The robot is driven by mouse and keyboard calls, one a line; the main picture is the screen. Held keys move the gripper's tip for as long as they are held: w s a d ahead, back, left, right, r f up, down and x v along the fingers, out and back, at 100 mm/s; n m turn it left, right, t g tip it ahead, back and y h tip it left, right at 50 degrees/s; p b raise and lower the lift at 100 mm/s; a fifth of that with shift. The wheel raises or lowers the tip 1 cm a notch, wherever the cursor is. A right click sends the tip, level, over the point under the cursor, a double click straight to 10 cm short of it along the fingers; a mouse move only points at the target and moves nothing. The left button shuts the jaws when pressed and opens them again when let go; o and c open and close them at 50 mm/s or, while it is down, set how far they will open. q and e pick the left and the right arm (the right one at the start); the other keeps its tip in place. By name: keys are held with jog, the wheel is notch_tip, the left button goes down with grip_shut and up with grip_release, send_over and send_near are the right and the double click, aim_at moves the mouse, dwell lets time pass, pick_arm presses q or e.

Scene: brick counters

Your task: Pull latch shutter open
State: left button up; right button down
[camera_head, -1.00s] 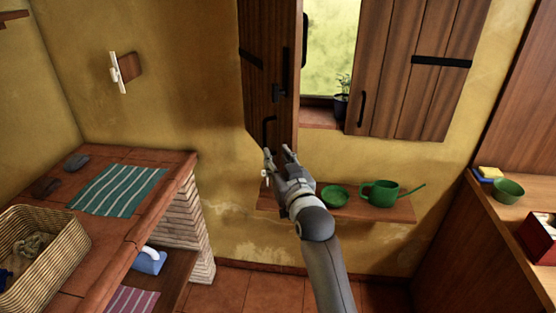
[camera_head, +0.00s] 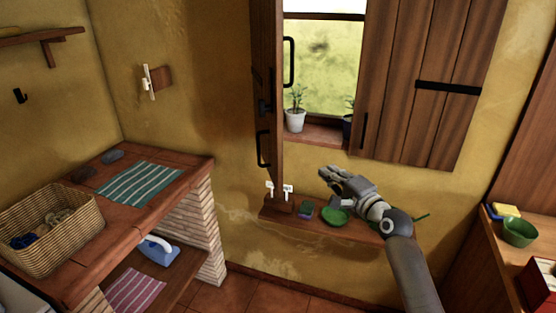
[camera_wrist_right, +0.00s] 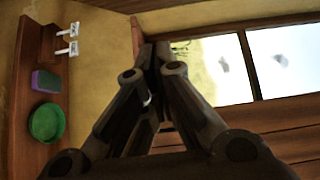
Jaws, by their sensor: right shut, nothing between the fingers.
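The left wooden shutter (camera_head: 268,80) stands swung out from the wall, seen nearly edge-on in the head view, with black handles and a dark latch (camera_head: 264,107) on it. The right shutter (camera_head: 425,75) lies open against the wall, with a black handle and a black strap. The window (camera_head: 325,65) between them is uncovered. My right gripper (camera_head: 328,173) is shut and empty, below the window and to the right of the left shutter, apart from both shutters. In the right wrist view its fingers (camera_wrist_right: 155,62) meet in front of the window. My left gripper is not in view.
A wall shelf (camera_head: 375,230) under the window holds a green dish (camera_head: 334,216), a sponge and white hooks; my right arm hides part of it. Potted plants (camera_head: 295,118) stand on the sill. A brick counter with a basket (camera_head: 50,228) is at left, another counter at right.

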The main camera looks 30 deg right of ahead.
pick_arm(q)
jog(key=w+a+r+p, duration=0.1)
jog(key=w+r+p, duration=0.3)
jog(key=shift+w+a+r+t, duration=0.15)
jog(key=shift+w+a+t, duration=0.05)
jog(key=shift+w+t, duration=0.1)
pick_arm(e)
jog(key=w+a, duration=0.4)
jog(key=w, duration=0.7)
jog(key=shift+w, duration=0.4)
